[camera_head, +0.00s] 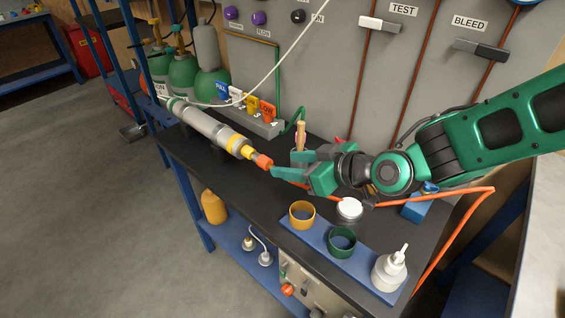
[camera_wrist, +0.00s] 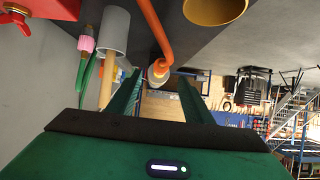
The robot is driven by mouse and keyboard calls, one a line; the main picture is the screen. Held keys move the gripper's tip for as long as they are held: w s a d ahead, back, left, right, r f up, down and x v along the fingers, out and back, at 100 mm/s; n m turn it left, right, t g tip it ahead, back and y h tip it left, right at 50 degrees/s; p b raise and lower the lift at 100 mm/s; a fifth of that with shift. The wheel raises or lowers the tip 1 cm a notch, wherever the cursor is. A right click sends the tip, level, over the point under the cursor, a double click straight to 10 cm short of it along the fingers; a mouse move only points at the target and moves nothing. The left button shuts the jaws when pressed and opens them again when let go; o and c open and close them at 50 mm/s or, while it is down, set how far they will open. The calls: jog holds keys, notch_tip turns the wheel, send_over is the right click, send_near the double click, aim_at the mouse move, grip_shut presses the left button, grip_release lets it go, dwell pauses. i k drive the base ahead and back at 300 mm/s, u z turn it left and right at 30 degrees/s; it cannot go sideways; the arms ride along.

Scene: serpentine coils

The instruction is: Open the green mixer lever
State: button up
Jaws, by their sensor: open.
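I cannot make out a green mixer lever in either view. My gripper (camera_head: 294,166) is open above the dark bench, with its fingers pointing left toward the orange tip (camera_head: 263,161) of a long grey cylinder. In the wrist view my two green fingers (camera_wrist: 158,82) stand apart. An orange hose (camera_wrist: 158,35) with a pale end fitting (camera_wrist: 158,70) shows in line with the gap between them. I cannot tell whether the fingers touch anything. On the wall panel, a white-handled lever (camera_head: 380,23) is near the TEST label and a grey-handled lever (camera_head: 481,48) near BLEED.
The grey cylinder (camera_head: 208,127) lies along the bench's back left. A block with blue, white, yellow and orange tags (camera_head: 252,104) stands behind it. A blue tray (camera_head: 322,250) holds a yellow cup (camera_head: 302,214), green cup (camera_head: 341,242) and white bottle (camera_head: 389,270).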

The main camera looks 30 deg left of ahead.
aim_at(281, 271)
jog(key=k, duration=1)
